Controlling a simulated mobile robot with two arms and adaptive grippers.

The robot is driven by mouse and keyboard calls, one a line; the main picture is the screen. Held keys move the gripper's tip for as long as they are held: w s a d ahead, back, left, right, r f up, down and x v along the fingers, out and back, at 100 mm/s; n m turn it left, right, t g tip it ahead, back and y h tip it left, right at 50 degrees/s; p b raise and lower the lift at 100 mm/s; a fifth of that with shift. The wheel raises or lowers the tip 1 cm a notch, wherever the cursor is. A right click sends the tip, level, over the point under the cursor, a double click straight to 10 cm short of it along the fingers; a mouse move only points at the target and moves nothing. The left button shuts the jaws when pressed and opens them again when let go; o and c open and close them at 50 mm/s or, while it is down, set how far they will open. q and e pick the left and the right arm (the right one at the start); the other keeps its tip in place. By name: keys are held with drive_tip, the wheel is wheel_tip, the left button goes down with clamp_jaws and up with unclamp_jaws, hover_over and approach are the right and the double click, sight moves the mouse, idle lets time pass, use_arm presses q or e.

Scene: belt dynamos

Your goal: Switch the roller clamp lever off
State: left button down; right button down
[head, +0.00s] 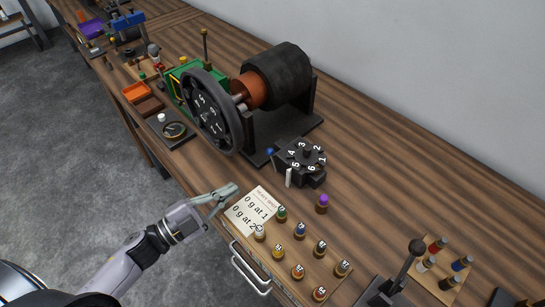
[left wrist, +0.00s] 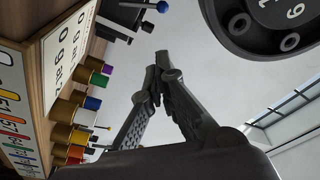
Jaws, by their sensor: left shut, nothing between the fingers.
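My left gripper (head: 232,188) is shut and empty, at the table's front edge beside a white card with handwriting (head: 250,208). In the left wrist view its fingers (left wrist: 163,62) meet at the tips. I cannot tell which part is the roller clamp lever. A thin lever with a blue ball (head: 270,153) stands beside the black numbered dial (head: 305,157), beyond the gripper; a blue ball (left wrist: 162,7) also shows in the left wrist view. A larger black-knobbed lever (head: 416,247) stands tilted at the lower right. The gripper touches neither lever. My right gripper is out of view.
Bare wood (head: 385,175) shows behind the dial.

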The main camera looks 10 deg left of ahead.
sight(273, 161)
use_arm(q)
drive_tip(key=p+x, duration=0.1)
drive_tip(key=x, duration=0.2)
drive_tip(key=p+x, duration=0.1)
drive_tip(key=x, duration=0.3)
drive_tip(key=a+p+x, duration=0.1)
drive_tip(key=x, duration=0.2)
drive_tip(key=shift+w+d+f, duration=0.2)
drive_tip(key=shift+w+f, duration=0.05)
drive_tip(key=shift+w, duration=0.35)
drive_tip(key=shift+w+f+p, duration=0.3)
drive_tip(key=shift+w+f, duration=0.15)
drive_tip(key=shift+w, duration=0.35)
drive_tip(key=shift+w+a+f+n+b, duration=0.2)
drive_tip(key=shift+w+f+n+b, duration=0.1)
drive_tip(key=shift+w+n, duration=0.2)
drive_tip(key=shift+r, duration=0.15)
